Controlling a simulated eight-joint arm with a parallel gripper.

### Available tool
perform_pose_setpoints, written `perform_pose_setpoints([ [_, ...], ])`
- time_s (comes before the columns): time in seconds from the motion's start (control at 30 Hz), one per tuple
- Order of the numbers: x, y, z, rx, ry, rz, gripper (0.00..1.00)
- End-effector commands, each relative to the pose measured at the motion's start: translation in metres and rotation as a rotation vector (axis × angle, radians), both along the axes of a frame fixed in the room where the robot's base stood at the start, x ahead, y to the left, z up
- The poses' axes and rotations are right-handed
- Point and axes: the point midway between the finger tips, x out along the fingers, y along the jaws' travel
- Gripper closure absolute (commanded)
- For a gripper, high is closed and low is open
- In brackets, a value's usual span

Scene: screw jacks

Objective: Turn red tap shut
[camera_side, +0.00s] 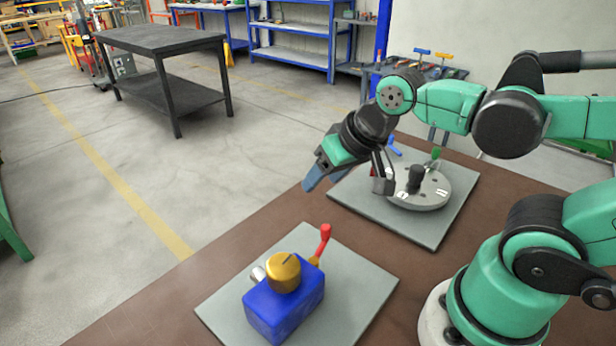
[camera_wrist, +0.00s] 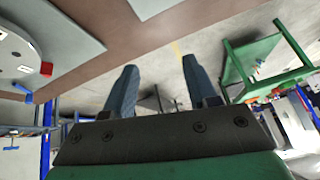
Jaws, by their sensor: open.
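A red lever handle (camera_side: 325,240) stands tilted at the back right of a blue block (camera_side: 284,306) with a brass knob (camera_side: 284,272) on top. In the wrist view, a small red part (camera_wrist: 46,69) sits at the edge of a round grey disc (camera_wrist: 14,55); the frames do not settle which red part is the tap. My gripper (camera_side: 317,176) is open and empty in the air, left of the disc (camera_side: 425,193) and beyond the blue block, apart from both. Its two blue fingers (camera_wrist: 160,82) show spread in the wrist view.
The disc carries a blue lever (camera_side: 394,147), a green lever (camera_side: 436,153) and a black knob (camera_side: 415,178). The disc and the blue block stand on separate grey plates on a brown table (camera_side: 180,290). Bare table lies between the plates. A dark bench (camera_side: 160,40) stands away on the floor.

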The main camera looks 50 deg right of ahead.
Motion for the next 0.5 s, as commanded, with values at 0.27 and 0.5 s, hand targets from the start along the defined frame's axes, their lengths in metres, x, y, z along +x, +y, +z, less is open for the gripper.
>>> perform_pose_setpoints([
  [0.27,-0.009,0.014,-0.007,0.358,0.264,-0.805,0.48],
  [0.5,-0.017,0.023,-0.010,0.469,0.385,-1.485,0.48],
])
